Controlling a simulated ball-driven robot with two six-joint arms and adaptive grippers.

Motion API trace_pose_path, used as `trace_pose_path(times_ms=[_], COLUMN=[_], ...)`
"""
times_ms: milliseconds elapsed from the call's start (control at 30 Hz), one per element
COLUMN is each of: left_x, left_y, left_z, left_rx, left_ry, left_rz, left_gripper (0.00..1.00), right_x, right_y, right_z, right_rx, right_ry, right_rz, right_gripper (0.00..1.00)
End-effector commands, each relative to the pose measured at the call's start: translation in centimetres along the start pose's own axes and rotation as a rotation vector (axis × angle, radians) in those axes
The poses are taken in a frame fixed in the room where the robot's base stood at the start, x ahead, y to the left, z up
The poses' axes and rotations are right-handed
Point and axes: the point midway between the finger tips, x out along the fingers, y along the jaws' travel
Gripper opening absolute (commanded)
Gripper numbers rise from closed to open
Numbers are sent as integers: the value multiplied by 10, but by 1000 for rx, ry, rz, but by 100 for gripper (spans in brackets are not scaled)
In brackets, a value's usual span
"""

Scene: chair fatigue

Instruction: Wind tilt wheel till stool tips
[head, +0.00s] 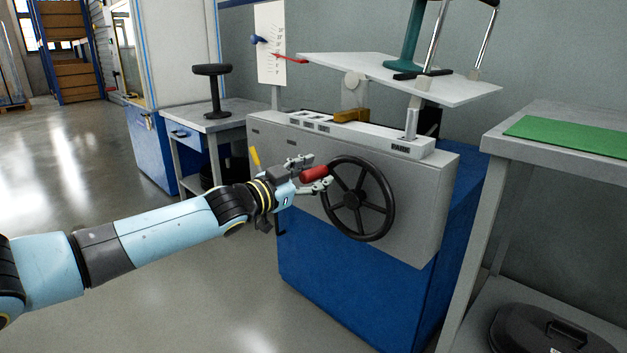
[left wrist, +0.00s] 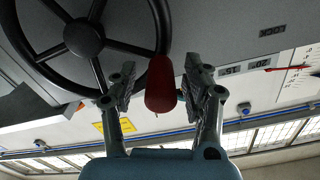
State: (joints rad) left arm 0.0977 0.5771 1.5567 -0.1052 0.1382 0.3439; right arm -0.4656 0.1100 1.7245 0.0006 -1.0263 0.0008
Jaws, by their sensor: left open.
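The black tilt wheel (head: 352,199) is on the front of the grey machine, with a red handle (head: 313,173) at its upper left rim. My left gripper (head: 322,174) is at this handle, open, with a finger on either side of it. In the left wrist view the red handle (left wrist: 160,85) lies between the two spread fingers, apparently not clamped. The wheel hub (left wrist: 84,38) is at the upper left there. The stool (head: 408,38), with a green leg and chrome legs, stands on the white platform (head: 455,90), which slopes down to the right. The stool's top is cut off.
A grey bench (head: 545,112) with a green mat (head: 570,135) is at the right. A small table (head: 240,113) at the left bears a black stool (head: 213,90). A white chart (head: 270,45) with a red pointer is behind the machine. The left floor is open.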

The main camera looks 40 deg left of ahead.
Motion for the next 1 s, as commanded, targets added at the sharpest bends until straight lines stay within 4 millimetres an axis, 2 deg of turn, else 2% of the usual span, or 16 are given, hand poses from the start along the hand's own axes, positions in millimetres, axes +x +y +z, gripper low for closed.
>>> trace_pose_path(times_ms=[367, 733, 1000], left_x=[2, 1, 1], left_y=[0, 0, 0], left_z=[0, 0, 0], left_rx=[0, 0, 0], left_ry=[0, -1, -1], left_rz=[-1, -1, -1], left_gripper=[48, 0, 0], right_x=[-5, -5, -5], right_y=[-1, -1, -1], right_z=[-3, -3, -3], right_rx=[0, 0, 0], right_ry=[1, 1, 2], right_rz=[-1, -1, -1], right_gripper=[0, 0, 0])
